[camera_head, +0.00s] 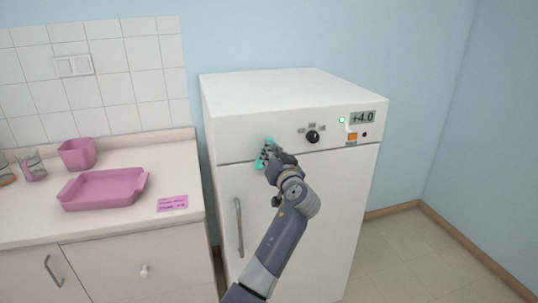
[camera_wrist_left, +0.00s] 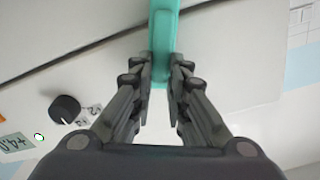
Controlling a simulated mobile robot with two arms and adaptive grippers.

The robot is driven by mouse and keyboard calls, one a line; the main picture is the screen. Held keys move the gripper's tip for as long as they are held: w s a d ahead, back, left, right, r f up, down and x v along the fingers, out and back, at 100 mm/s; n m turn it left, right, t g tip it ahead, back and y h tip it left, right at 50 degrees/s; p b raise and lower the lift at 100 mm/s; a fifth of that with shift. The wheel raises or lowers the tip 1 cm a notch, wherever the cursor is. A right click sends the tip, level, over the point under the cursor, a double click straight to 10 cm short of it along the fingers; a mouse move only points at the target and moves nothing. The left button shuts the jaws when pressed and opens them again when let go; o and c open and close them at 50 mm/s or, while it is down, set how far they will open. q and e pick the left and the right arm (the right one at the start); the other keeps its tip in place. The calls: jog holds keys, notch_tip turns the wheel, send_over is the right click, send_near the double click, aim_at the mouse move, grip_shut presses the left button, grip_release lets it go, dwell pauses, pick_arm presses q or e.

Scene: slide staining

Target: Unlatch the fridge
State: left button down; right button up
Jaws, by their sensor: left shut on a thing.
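The white fridge (camera_head: 290,95) stands against the blue wall, its door (camera_head: 335,200) flush with the body in the head view. A teal latch (camera_head: 258,163) sits across the seam between the fridge's top panel and the door, near the left side. It also shows in the left wrist view (camera_wrist_left: 165,30), running up between the fingers. My left gripper (camera_head: 268,153) is at the latch; in the left wrist view its fingers (camera_wrist_left: 161,75) are closed on the latch's sides. The gripper hides part of the latch in the head view. My right gripper is not in view.
A vertical grey door handle (camera_head: 239,228) is below the latch. A black knob (camera_head: 312,137) and a display (camera_head: 362,117) reading +4.0 are on the top panel. The counter (camera_head: 120,222) at left holds a pink tray (camera_head: 103,188), a pink container (camera_head: 77,154) and beakers.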

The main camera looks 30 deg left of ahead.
pick_arm(q)
jog(key=shift+w+d+f+m+p, duration=0.2)
jog(key=shift+f+m+p, duration=0.3)
jog(key=shift+m, duration=1.75)
jog(key=shift+w+d+f+m+p, duration=0.15)
jog(key=shift+w+f+m+p, duration=0.3)
jog(key=shift+m, duration=1.75)
jog(key=shift+d+f+m+p, duration=0.3)
jog(key=shift+m+p, duration=0.35)
jog(key=shift+m, duration=1.6)
jog(key=shift+a+f, duration=0.1)
jog(key=c, duration=1.6)
grip_release()
jog(key=shift+o, duration=0.2)
jog(key=v, duration=1.2)
